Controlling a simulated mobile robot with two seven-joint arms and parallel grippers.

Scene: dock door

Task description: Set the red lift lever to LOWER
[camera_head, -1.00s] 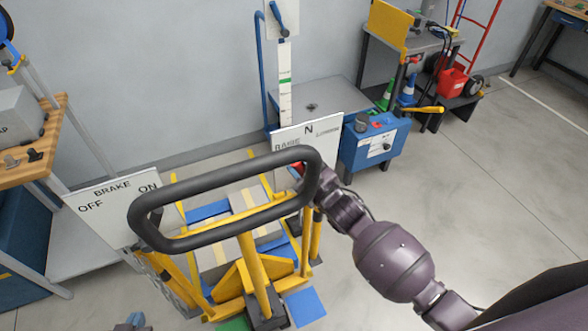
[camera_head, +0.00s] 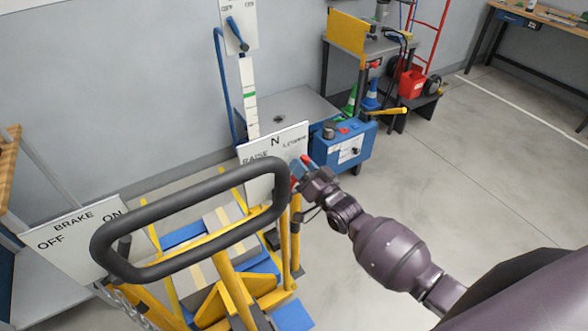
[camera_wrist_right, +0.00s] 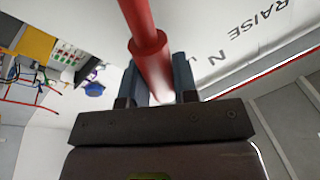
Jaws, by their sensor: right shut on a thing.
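The red lift lever (camera_head: 306,160) shows beside the right edge of a white plate (camera_head: 262,180) marked RAISE, N and LOWER. It stands on the LOWER side of the plate, below that word. My right gripper (camera_head: 302,174) is at the lever. In the right wrist view the red lever (camera_wrist_right: 149,50) runs down between the two fingers of my right gripper (camera_wrist_right: 158,80), which is shut on it. The lever's lower end is hidden by the gripper and the black handle loop. My left gripper is not in view.
The black handle loop (camera_head: 190,267) of the yellow lift stands just left of my right gripper. A BRAKE plate (camera_head: 75,240) with OFF and ON is at the left. A blue box (camera_head: 343,146) stands behind the lever. Floor at the right is clear.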

